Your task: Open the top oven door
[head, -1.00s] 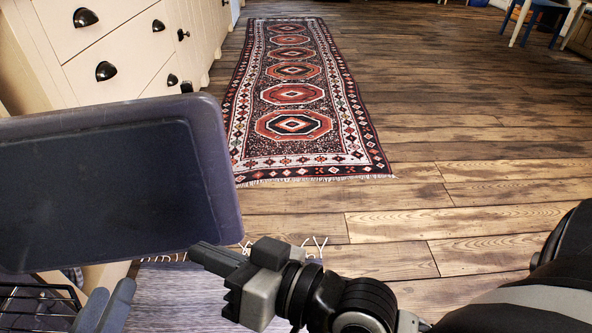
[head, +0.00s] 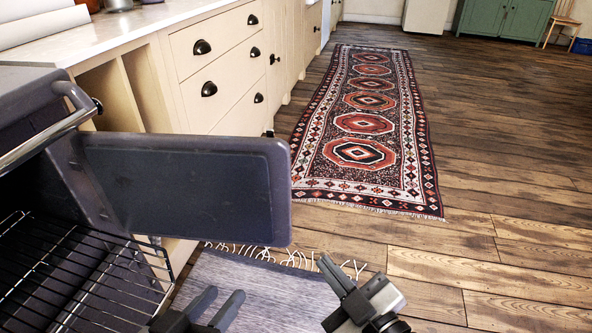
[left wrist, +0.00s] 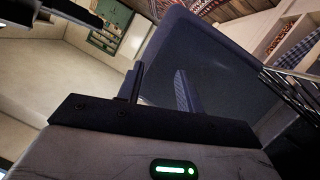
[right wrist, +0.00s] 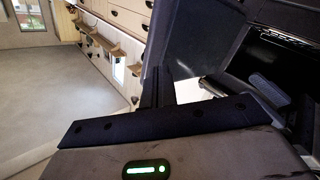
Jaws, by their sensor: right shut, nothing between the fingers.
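The oven door (head: 190,185) is a dark panel that stands swung wide open, out from the oven at the left in the head view. Its panel also fills much of the left wrist view (left wrist: 225,65). The oven's open inside shows a black wire rack (head: 75,285). My left gripper (head: 218,298) is open and empty, low in front of the oven and below the door in the picture. Its fingers stand apart in the left wrist view (left wrist: 158,82). My right gripper (head: 328,262) is shut and empty, to the right of the door's free edge and apart from it.
A silver rail (head: 48,138) runs along the range front. Cream drawers (head: 215,75) and a pale worktop (head: 130,28) stand behind the door. A grey fringed mat (head: 255,290) and a patterned runner (head: 365,130) lie on the wooden floor, which is open at the right.

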